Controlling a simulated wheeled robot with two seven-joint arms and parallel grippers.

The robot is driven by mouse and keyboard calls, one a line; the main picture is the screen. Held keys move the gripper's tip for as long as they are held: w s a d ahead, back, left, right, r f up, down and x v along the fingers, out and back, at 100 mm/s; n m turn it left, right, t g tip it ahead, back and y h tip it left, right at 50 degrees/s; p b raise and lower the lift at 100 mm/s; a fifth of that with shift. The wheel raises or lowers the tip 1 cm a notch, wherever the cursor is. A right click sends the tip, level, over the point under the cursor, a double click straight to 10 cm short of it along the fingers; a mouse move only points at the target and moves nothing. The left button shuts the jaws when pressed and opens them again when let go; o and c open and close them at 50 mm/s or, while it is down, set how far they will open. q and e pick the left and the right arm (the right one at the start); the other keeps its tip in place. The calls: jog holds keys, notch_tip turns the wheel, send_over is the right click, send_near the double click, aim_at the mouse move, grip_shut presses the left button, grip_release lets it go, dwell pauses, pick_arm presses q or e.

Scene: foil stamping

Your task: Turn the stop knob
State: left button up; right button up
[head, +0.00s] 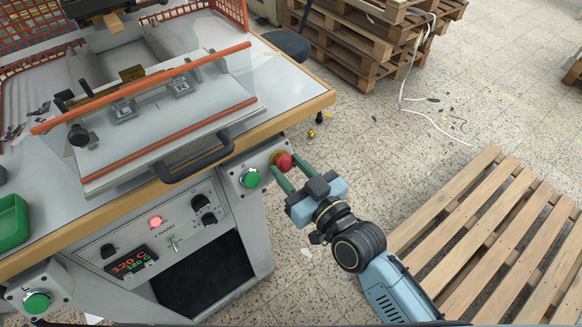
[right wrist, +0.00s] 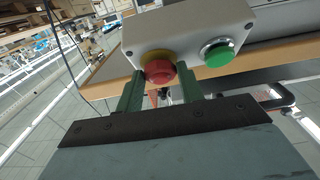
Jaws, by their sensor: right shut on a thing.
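The red stop knob (head: 283,160) is on the right end of a grey control box on the front of the stamping machine, beside a green button (head: 250,178). My right gripper (head: 279,166) reaches it from the lower right, with its two green fingers around the knob. In the right wrist view the knob (right wrist: 160,72), with a yellow collar behind it, sits between the fingertips of my right gripper (right wrist: 160,80), which is shut on it. The green button (right wrist: 217,53) is to its right there. My left gripper is not in view.
A black bar handle (head: 195,160) sticks out of the machine front, left of the box. A lit panel (head: 150,240) with knobs and a red display is below. A wooden pallet (head: 490,240) lies on the floor at right, and stacked pallets (head: 370,40) stand behind.

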jog(key=shift+r+m+h+p, duration=0.15)
jog(key=shift+m+h+p, duration=0.25)
jog(key=shift+m+p, duration=0.2)
jog(key=m+h+p, duration=0.1)
jog(key=p, duration=0.1)
jog(key=m+t+p, duration=0.1)
jog(key=m, duration=0.1)
jog(key=shift+s+a+r+m+h+p, duration=0.1)
jog(key=shift+a+m+h+p, duration=0.05)
jog(key=shift+m+h+p, duration=0.65)
jog(key=shift+m+p, duration=0.2)
jog(key=shift+m, duration=0.1)
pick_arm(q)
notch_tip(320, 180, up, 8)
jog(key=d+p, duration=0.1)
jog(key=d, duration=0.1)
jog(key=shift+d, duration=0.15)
pick_arm(e)
jog(key=shift+a+m+h, duration=0.1)
jog(key=shift+m+h, duration=0.4)
jog(key=shift+m, duration=0.5)
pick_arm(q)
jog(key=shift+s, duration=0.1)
pick_arm(e)
jog(key=o, duration=1)
